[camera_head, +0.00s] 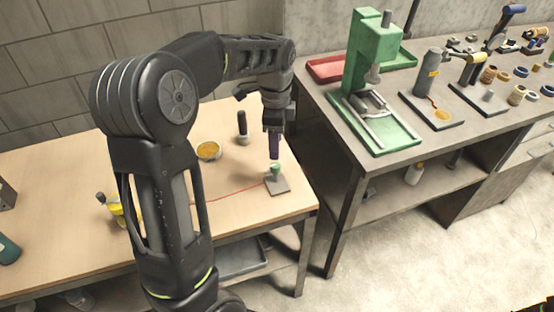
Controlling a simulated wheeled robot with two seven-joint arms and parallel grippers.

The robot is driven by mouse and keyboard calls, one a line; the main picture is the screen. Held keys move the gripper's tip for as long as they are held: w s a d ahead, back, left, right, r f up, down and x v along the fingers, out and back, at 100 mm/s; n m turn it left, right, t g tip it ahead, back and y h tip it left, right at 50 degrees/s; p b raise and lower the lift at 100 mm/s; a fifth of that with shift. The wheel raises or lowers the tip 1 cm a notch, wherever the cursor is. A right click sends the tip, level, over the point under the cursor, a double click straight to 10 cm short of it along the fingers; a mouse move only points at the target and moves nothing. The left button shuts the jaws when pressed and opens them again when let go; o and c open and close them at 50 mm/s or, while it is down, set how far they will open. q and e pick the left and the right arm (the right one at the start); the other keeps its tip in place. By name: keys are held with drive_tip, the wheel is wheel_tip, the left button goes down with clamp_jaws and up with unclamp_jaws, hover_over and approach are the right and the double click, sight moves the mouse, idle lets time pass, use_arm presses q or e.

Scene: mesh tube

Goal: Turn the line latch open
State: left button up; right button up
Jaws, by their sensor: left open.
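A small green piece (275,169) stands on a square grey plate (278,187) near the right front of the wooden table; it appears to be the line latch. A thin red line (232,192) runs from it to the left across the table. My left gripper (274,155) points down just above the green piece. It is open, but its fingers look narrow from here, and I cannot tell whether they touch the piece. The latch's exact turn is too small to read. My right gripper is not in view.
A dark-handled tool (242,125) and a shallow dish with orange contents (208,151) stand behind the plate. A yellow item (113,204) sits at left. The grey bench at right holds a green press (372,55) and a grey bottle (427,72).

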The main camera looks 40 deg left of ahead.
sight(276, 164)
use_arm(q)
wheel_tip(276, 164, down, 8)
drive_tip(key=shift+r+p, duration=0.1)
drive_tip(key=shift+p, duration=0.35)
drive_tip(key=shift+c, duration=0.6)
clamp_jaws()
